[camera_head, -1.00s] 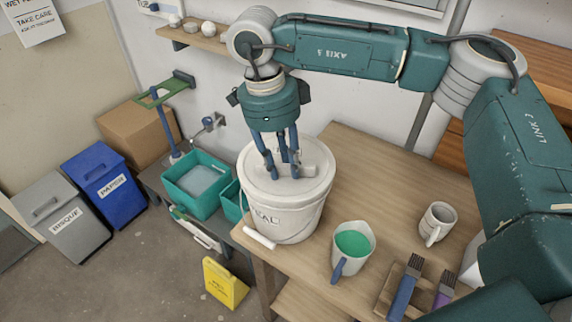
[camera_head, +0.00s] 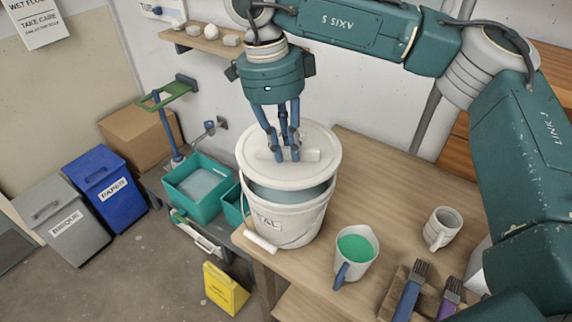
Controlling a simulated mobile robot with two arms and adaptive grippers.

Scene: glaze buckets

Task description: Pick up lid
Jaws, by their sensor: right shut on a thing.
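The white round lid (camera_head: 313,140) is in the head view, raised above the white bucket (camera_head: 300,219). A gap shows between lid and rim at the front, and greyish-blue contents (camera_head: 290,191) show in it. My right gripper (camera_head: 287,155) points down, its blue fingers shut on the lid's handle at the top. The lid looks roughly level. The bucket stands upright on the wooden table (camera_head: 392,165) near its left edge, its bail handle hanging at the front left. My left gripper is not in view.
A jug of green glaze (camera_head: 355,247), a mug (camera_head: 441,228) and brushes (camera_head: 408,290) stand right of the bucket. A wall shelf (camera_head: 205,42) with small objects is behind. The table behind the bucket is clear.

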